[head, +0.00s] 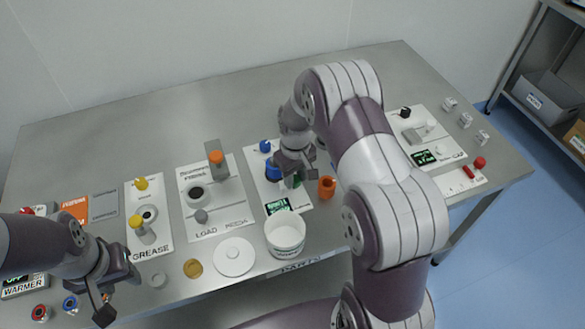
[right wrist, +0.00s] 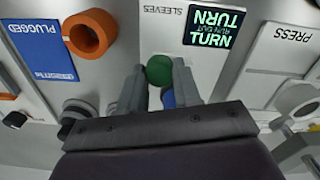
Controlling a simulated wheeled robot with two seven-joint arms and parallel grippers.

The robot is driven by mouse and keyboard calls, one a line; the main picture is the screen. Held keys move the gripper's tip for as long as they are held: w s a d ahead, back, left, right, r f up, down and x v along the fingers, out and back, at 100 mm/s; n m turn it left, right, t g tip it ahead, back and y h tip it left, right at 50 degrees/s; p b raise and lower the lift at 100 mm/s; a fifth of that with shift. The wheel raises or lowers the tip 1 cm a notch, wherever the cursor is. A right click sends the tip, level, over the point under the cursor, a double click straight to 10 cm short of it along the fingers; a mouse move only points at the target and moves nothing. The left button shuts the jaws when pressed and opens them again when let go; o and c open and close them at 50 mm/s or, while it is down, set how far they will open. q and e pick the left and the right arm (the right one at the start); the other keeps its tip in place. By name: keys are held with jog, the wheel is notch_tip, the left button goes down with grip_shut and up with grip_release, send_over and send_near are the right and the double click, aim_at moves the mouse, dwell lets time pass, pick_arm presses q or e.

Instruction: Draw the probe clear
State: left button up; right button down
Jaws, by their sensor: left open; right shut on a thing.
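My right gripper (head: 297,176) is over the sleeves panel (head: 256,185), in the middle of the bench. In the right wrist view its two fingers (right wrist: 160,84) are closed about a green round-topped piece (right wrist: 159,70); I take this for the probe, though its lower part is hidden. A bit of blue (right wrist: 168,98) shows between the fingers. In the head view a blue cylinder (head: 272,172) stands just left of the gripper, partly hidden by it. I cannot tell whether the green piece is seated or free. My left gripper (head: 117,293) is open and empty at the bench's front left.
An orange ring-shaped cup (head: 327,187) stands close right of the right gripper. A white tub (head: 285,234) stands in front. The panel's display (right wrist: 213,27) reads TURN. Press (head: 215,200) and grease (head: 150,220) panels lie to the left. The bench's back strip is clear.

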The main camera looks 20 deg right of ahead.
aim_at(296, 180)
jog(key=shift+s, duration=0.1)
jog(key=c, duration=0.8)
grip_release()
jog(key=shift+s, duration=0.15)
jog(key=shift+r, duration=0.1)
notch_tip(296, 180, up, 13)
jog(key=shift+f+b, duration=0.15)
jog(key=shift+b, duration=0.25)
